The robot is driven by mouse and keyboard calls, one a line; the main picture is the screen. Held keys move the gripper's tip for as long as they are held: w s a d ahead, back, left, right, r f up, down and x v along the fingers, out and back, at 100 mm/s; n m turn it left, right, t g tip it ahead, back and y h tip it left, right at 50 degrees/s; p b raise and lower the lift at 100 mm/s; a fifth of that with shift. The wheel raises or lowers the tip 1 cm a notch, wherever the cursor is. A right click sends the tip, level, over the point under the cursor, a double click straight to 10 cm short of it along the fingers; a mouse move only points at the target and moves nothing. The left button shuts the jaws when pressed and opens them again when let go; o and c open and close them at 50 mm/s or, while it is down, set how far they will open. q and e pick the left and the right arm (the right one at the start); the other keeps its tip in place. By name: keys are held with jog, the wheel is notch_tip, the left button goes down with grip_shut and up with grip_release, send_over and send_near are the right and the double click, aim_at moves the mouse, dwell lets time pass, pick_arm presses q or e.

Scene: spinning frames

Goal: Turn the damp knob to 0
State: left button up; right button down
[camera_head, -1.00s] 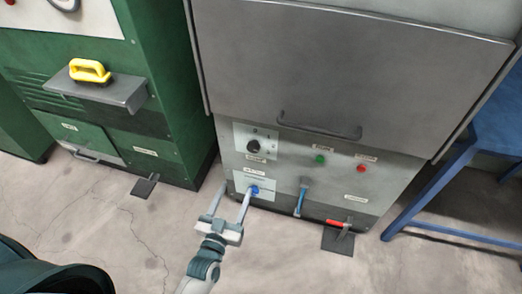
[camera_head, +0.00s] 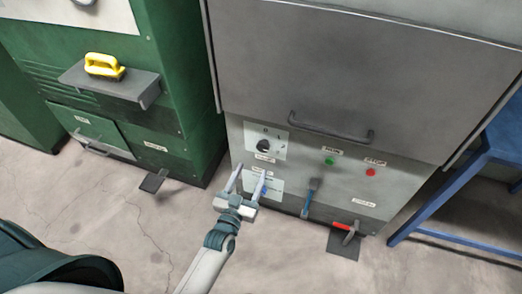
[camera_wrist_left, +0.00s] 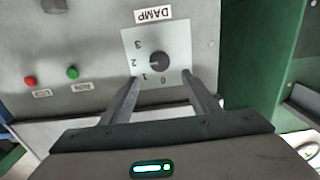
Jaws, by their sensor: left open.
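The damp knob (camera_head: 264,146) is a small round black knob on a white dial plate (camera_head: 280,137) at the lower front of the grey machine. In the left wrist view the knob (camera_wrist_left: 159,62) shows upside down, with the numbers 0 to 3 around it and a DAMP label (camera_wrist_left: 154,15). I cannot tell which number it points to. My left gripper (camera_head: 250,170) is open and empty, just below the knob in the head view. In the left wrist view its fingertips (camera_wrist_left: 161,76) are spread to either side of the knob, seemingly apart from it. My right gripper is out of view.
Right of the knob are a green button (camera_head: 329,161) and a red button (camera_head: 371,172). Below are a blue lever (camera_head: 310,197) and a red-handled pedal (camera_head: 344,229). A green cabinet (camera_head: 177,125) stands left, a blue frame (camera_head: 440,205) right.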

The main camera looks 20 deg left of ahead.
aim_at(262, 148)
pick_arm(q)
jog(key=w, duration=1)
jog(key=shift+w+d, duration=0.2)
jog(key=shift+w, duration=0.05)
jog(key=shift+c, duration=0.6)
jog(key=c, duration=0.9)
